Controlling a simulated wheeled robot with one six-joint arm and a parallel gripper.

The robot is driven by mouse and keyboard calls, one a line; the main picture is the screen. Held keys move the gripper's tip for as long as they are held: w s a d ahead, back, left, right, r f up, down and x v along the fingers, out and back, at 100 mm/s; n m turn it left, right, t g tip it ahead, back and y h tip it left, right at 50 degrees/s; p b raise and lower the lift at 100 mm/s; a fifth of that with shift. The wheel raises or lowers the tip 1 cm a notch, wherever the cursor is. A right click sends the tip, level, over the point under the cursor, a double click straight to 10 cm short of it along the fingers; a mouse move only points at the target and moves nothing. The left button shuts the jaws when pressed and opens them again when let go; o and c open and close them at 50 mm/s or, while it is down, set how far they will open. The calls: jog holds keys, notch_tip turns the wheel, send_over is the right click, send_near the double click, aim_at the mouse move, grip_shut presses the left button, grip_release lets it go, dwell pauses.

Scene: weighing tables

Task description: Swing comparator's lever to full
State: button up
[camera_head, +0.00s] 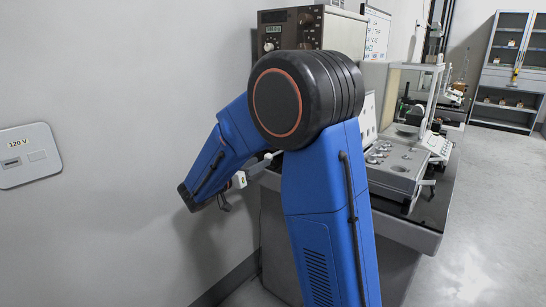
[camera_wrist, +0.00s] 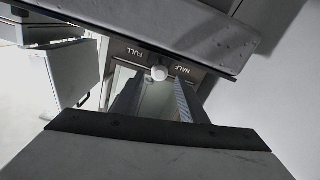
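In the wrist view, the comparator's lever shows as a round white knob (camera_wrist: 159,73) on a grey panel (camera_wrist: 118,49). The panel bears the words FULL and HALF, upside down in this view. FULL lies to the left of the knob and HALF to the right; the knob sits between the two words. My gripper (camera_wrist: 158,86) is open, with one finger on each side of the knob in the picture. A gap shows between each finger and the knob. How deep the knob sits between the fingertips is unclear. In the head view, my arm hides most of the comparator's front.
A dark bench (camera_head: 408,232) with weighing instruments (camera_head: 393,172) runs along the right of my arm. A brown instrument (camera_head: 291,29) stands behind my elbow. A wall with a grey 120 V box (camera_head: 27,157) is at left. The floor (camera_head: 486,220) at right is clear.

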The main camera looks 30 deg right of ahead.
aim_at(273, 155)
jog(key=x, duration=0.9)
jog(key=shift+d, duration=0.1)
grip_shut()
